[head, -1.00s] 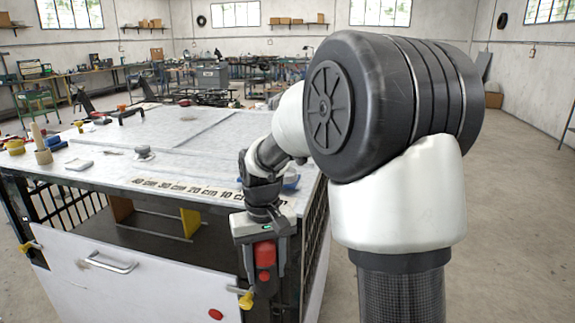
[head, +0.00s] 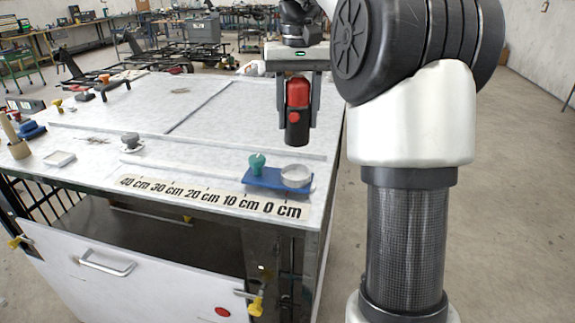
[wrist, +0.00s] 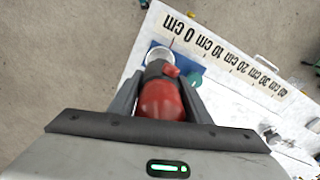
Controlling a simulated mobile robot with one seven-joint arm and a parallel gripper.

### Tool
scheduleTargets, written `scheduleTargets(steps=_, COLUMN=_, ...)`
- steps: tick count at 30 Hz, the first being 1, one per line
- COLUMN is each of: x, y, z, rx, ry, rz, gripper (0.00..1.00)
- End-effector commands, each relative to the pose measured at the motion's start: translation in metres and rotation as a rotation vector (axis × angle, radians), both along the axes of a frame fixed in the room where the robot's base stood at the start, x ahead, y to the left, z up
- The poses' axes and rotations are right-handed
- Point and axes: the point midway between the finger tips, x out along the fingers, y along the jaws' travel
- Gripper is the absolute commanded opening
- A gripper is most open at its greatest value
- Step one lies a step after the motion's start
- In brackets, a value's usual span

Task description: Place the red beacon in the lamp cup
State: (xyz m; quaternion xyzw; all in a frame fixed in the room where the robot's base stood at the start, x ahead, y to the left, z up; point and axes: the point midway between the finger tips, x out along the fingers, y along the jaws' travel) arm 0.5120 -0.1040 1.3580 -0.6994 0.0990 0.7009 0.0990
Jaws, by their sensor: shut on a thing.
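The red beacon (head: 298,92) has a black lower part with a small red button. It hangs roughly upright in my gripper (head: 298,112), which is shut on it, a finger on each side. A pale round cup, apparently the lamp cup (head: 296,176), sits on the right end of a blue base (head: 262,179) at the table's near right corner. In the head view the beacon is above the cup in the picture, clearly apart from it. In the wrist view the cup (wrist: 158,54) shows just beyond the beacon (wrist: 161,101), partly covered by it. The inside of the cup is hard to make out.
A teal knob (head: 257,163) stands on the blue base, left of the cup. A printed centimetre scale (head: 212,199) runs along the table's (head: 130,95) front edge. A grey knob (head: 130,139) and a white dish (head: 59,159) lie further left. Raised strips cross the tabletop.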

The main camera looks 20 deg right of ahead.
Motion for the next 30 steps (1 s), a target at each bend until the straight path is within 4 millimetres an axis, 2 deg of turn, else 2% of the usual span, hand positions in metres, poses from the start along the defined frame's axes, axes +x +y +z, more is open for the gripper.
scheduleTargets(steps=2, x=0.0, y=0.0, z=-0.005, rx=0.001, ry=0.002, rz=0.0, gripper=0.18)
scheduleTargets(steps=9, x=-0.001, y=0.0, z=-0.049, rx=0.0, ry=0.003, rz=0.0, gripper=0.18)
scheduleTargets(steps=17, x=-0.001, y=0.0, z=-0.071, rx=0.0, ry=0.002, rz=0.0, gripper=0.18)
scheduleTargets(steps=22, x=-0.001, y=0.0, z=-0.096, rx=0.0, ry=0.003, rz=0.001, gripper=0.18)
scheduleTargets(steps=30, x=0.0, y=0.0, z=-0.1, rx=0.0, ry=-0.001, rz=0.001, gripper=0.18)
